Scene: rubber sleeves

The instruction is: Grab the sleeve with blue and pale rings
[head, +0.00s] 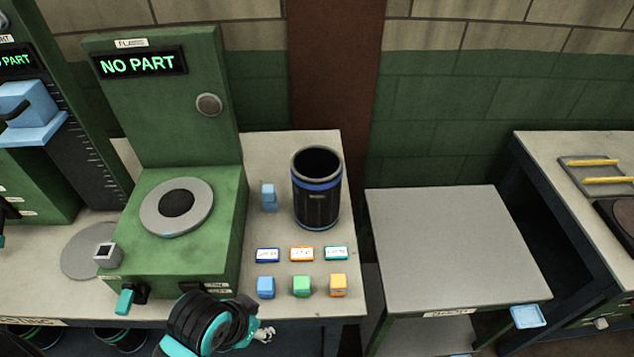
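A black sleeve (316,203) stands upright on the pale bench top, right of the green test machine. It has a blue ring below its grey rim and a thin paler blue line near its base. Its open top faces up. My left gripper (265,334) shows at the bottom, past the black and teal wrist, in front of the bench edge. It is below and left of the sleeve and clear of it. Its fingers are small and partly hidden, so their opening cannot be told. My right gripper is not in view.
The green machine (197,250) reads "NO PART" and has a grey ring plate. Small labels and blue, green and orange blocks (302,287) lie in front of the sleeve. A bare grey table (440,245) stands at right. More sleeves (121,340) show below the bench.

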